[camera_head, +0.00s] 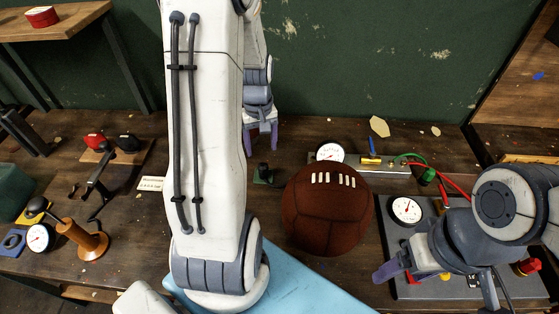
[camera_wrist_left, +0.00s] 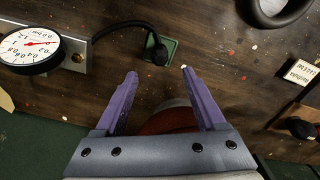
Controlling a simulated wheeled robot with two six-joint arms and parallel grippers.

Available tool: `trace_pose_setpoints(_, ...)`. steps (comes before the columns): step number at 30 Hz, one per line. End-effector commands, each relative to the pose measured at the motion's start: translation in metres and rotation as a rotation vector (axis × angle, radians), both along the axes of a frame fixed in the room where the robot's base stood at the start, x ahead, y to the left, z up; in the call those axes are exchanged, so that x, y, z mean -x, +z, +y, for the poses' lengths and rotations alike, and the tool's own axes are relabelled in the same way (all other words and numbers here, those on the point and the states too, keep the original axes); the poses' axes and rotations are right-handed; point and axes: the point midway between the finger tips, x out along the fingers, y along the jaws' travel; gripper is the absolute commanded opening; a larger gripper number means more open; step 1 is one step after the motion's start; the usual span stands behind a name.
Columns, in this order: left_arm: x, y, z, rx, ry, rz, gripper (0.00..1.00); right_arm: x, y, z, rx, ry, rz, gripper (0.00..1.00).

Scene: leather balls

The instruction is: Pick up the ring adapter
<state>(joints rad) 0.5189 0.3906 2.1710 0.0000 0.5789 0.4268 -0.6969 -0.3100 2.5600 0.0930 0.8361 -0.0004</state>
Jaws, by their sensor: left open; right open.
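My left gripper (camera_head: 261,152) is open and empty in the head view, fingers pointing down above the bench's back. The wrist view shows its two purple fingers (camera_wrist_left: 157,75) spread apart. Just beyond the tips is a small black fitting (camera_wrist_left: 159,54) on a green pad with a black hose; the fitting also shows in the head view (camera_head: 264,172). A dark ring (camera_wrist_left: 283,8) is cut off at the wrist view's top right. I cannot tell which of these is the ring adapter. My right gripper (camera_head: 388,270) is open at the lower right, partly hidden by its arm.
A brown leather ball (camera_head: 328,208) stands right of the black fitting. A white gauge (camera_head: 330,152) is behind it, another (camera_head: 407,210) on a grey panel. A reddish object (camera_wrist_left: 168,121) shows between my left fingers. My left arm hides the middle left of the bench.

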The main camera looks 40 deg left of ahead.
Motion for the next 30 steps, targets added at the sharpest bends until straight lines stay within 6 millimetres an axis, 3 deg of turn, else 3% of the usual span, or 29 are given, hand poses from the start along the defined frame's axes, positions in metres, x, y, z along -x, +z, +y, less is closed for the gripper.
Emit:
trace_pose_setpoints(6, 0.001, -0.035, -0.002, 0.003, -0.002, 0.006, 0.72, 0.0, 0.003, 0.0, 0.0, 0.0, 0.0, 0.72)
trace_pose_setpoints(14, 0.0, -0.054, -0.003, 0.003, -0.004, 0.005, 0.72, 0.0, 0.007, 0.0, 0.0, 0.0, 0.0, 0.72)
trace_pose_setpoints(21, 0.0, -0.087, -0.002, 0.003, -0.004, 0.006, 0.72, 0.0, 0.016, 0.0, 0.0, 0.0, 0.0, 0.72)
trace_pose_setpoints(30, 0.0, -0.098, -0.001, 0.0, -0.003, 0.0, 0.72, 0.0, 0.017, 0.0, 0.0, -0.001, 0.0, 0.72)
